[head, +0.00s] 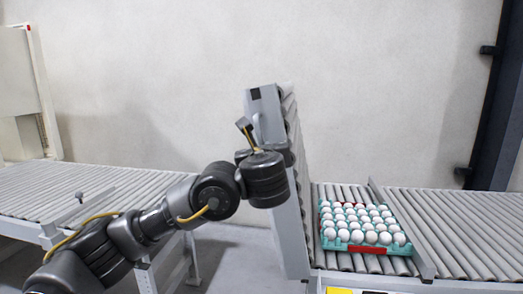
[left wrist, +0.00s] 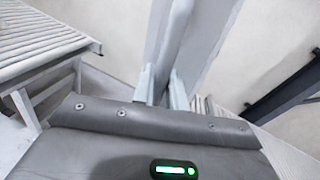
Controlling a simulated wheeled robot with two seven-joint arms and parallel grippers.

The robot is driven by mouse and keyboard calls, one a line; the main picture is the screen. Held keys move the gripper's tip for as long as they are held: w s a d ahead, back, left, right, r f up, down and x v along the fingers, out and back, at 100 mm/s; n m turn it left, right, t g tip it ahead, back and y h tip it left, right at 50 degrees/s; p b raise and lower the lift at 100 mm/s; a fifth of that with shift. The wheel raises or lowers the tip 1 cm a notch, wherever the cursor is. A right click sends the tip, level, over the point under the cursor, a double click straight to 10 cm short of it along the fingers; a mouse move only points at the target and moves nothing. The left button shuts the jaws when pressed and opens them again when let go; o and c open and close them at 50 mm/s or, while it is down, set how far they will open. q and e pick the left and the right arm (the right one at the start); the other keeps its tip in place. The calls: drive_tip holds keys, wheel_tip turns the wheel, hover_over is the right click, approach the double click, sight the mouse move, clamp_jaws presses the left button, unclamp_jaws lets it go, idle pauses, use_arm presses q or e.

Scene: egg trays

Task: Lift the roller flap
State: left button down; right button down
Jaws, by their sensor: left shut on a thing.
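The roller flap (head: 264,108) is a grey hinged conveyor section that stands raised, close to upright, at the left end of the right conveyor. Its rollers face right. My left arm reaches in from the left, and its gripper is at the flap's near side, mostly hidden by the wrist in the head view. In the left wrist view my left gripper (left wrist: 161,90) has its two pale fingers closed on the flap's grey edge (left wrist: 172,40). My right gripper is not in view.
A teal egg tray (head: 366,248) with white eggs sits on the right roller conveyor (head: 465,225), beside the flap's foot. A left roller conveyor (head: 60,181) stands across an open floor gap (head: 235,250). A dark post (head: 497,100) stands at the far right.

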use_arm(q)
drive_tip(key=c, duration=1.5)
unclamp_jaws()
drive_tip(key=shift+w+a+f, duration=0.1)
drive_tip(key=shift+a+f, duration=0.1)
drive_tip(key=shift+f, duration=0.1)
drive_tip(key=shift+d+r, duration=0.15)
